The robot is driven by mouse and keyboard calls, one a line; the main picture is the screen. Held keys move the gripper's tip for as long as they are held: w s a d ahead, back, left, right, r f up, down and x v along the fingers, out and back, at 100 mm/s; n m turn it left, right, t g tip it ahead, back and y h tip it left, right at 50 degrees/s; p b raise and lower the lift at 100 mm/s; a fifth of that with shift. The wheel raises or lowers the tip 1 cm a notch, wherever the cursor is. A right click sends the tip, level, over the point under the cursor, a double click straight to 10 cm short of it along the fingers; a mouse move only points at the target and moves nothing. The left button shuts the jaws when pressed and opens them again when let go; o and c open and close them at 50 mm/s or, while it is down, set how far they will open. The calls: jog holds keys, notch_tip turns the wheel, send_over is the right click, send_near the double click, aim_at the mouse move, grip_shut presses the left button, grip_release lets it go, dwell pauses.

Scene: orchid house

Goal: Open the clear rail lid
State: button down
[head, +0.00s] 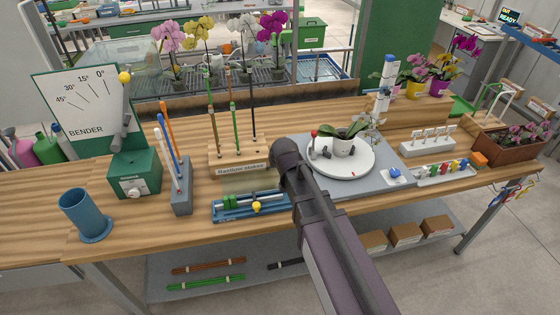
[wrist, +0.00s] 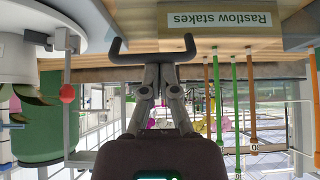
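A blue rail fixture (head: 232,213) with a green rod and a yellow knob (head: 256,207) lies near the bench's front edge in the head view. The wrist picture is upside down. In the head view my own arm crosses the middle of the bench and hides the gripper. The rail fixture lies just left of that arm and is not recognisable in the wrist view.
A wooden rack labelled Rastlow stakes (head: 240,166) stands behind the rail. A blue-grey stick holder (head: 181,198), a green bender (head: 134,172) and a blue cup (head: 84,215) stand to the left. A white turntable (head: 362,166) with a potted orchid is to the right.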

dwell(0.6)
jog(key=shift+w+r, duration=0.1)
jog(key=w, duration=0.1)
jog(key=w+a+r+p, duration=0.1)
jog(key=w, duration=0.1)
jog(key=shift+r, duration=0.2)
jog(key=shift+r+p, duration=0.25)
jog(key=shift+p, duration=0.35)
jog(key=p+v, duration=0.7)
jog(key=v, duration=0.2)
jog(key=shift+s, duration=0.25)
jog(key=shift+f, duration=0.1)
